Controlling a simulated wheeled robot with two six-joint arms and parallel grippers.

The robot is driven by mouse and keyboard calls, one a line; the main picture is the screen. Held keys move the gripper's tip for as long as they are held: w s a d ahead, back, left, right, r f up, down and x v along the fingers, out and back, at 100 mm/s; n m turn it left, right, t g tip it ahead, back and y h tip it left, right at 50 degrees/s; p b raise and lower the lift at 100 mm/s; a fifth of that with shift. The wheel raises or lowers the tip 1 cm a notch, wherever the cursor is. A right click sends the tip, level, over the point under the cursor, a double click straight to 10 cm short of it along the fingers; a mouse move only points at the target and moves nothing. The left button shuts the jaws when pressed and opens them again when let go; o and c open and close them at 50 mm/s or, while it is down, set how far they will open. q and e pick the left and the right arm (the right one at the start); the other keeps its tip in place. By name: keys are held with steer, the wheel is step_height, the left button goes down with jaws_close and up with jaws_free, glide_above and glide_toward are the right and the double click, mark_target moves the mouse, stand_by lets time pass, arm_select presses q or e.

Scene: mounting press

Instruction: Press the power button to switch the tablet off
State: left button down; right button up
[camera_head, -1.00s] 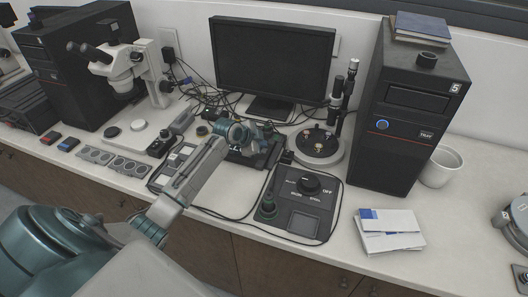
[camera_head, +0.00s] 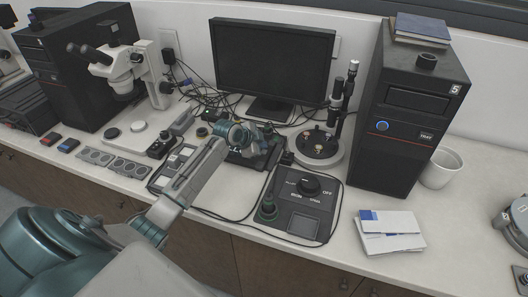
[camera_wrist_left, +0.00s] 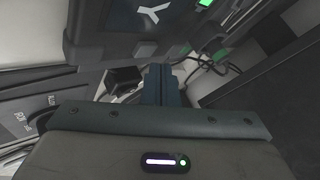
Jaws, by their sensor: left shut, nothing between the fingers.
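The tablet (camera_wrist_left: 105,30) is a dark slab with a pale Y-shaped mark on its screen. It fills the upper part of the left wrist view, close beyond my fingers. In the head view the dark slab (camera_head: 240,158) is partly hidden behind my left wrist. My left gripper (camera_head: 268,137) is over it in front of the monitor. In the left wrist view its fingers (camera_wrist_left: 161,74) are shut together and empty, near the tablet's lower edge. I cannot tell whether they touch it. The power button is not clearly visible. My right gripper is not in view.
A monitor (camera_head: 273,60) stands behind, with loose cables beside it. A control box (camera_head: 303,205) with a knob and a round-based instrument (camera_head: 320,148) are to the right. A microscope (camera_head: 125,65) stands at left.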

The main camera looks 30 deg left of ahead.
arm_select(q)
steer(key=shift+f, duration=0.2)
stand_by(0.6)
steer(key=shift+f, duration=0.25)
steer(key=shift+f+b, duration=0.4)
stand_by(0.6)
steer(key=shift+r, duration=0.15)
steer(key=shift+r+p, duration=0.7)
step_height(320, 180, up, 5)
steer(key=p, duration=0.4)
stand_by(0.5)
